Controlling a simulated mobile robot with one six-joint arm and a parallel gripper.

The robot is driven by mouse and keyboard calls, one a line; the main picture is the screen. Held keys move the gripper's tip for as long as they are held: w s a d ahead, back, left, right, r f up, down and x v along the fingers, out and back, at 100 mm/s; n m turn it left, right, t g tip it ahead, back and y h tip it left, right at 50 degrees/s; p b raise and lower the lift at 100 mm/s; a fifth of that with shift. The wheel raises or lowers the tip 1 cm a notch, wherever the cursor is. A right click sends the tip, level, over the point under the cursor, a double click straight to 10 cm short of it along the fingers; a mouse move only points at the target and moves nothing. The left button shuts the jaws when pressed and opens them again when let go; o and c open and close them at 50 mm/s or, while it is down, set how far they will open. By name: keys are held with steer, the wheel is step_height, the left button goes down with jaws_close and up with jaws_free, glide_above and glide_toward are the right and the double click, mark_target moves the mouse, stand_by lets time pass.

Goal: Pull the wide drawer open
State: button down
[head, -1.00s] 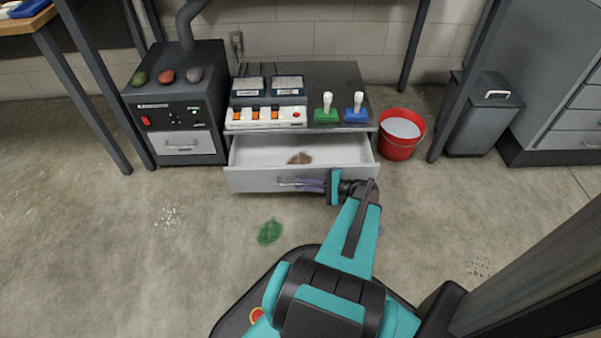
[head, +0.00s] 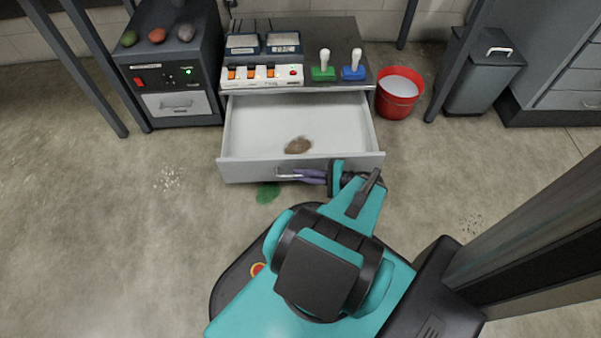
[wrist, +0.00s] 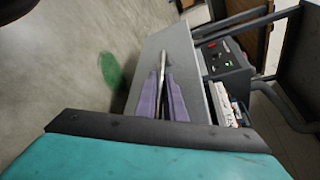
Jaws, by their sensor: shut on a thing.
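The wide drawer (head: 235,172) is pulled far out of the low grey cabinet in the head view. Its white inside shows, with a brown patch (head: 298,146) on the floor of it. My gripper (head: 300,176) is at the drawer front, its purple fingers shut on the bar handle (head: 284,176). In the wrist view the purple fingers (wrist: 162,98) close around the metal handle (wrist: 163,66) in front of the grey drawer front (wrist: 182,50). The fingers hide part of the handle.
Switches, two meters and a green and a blue joystick (head: 353,66) sit on the cabinet top. A red bucket (head: 398,108) stands right of the drawer, a dark unit with three stones (head: 172,95) left. A green patch (head: 267,193) lies on the floor before the drawer.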

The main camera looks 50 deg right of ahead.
steer(key=shift+d, duration=0.25)
steer(key=c, duration=2.1)
jaws_free()
steer(key=shift+a, duration=0.1)
steer(key=shift+s, duration=0.1)
steer(key=shift+p+v, duration=2.2)
steer(key=shift+v, duration=4.65)
steer(key=shift+a+r, duration=0.1)
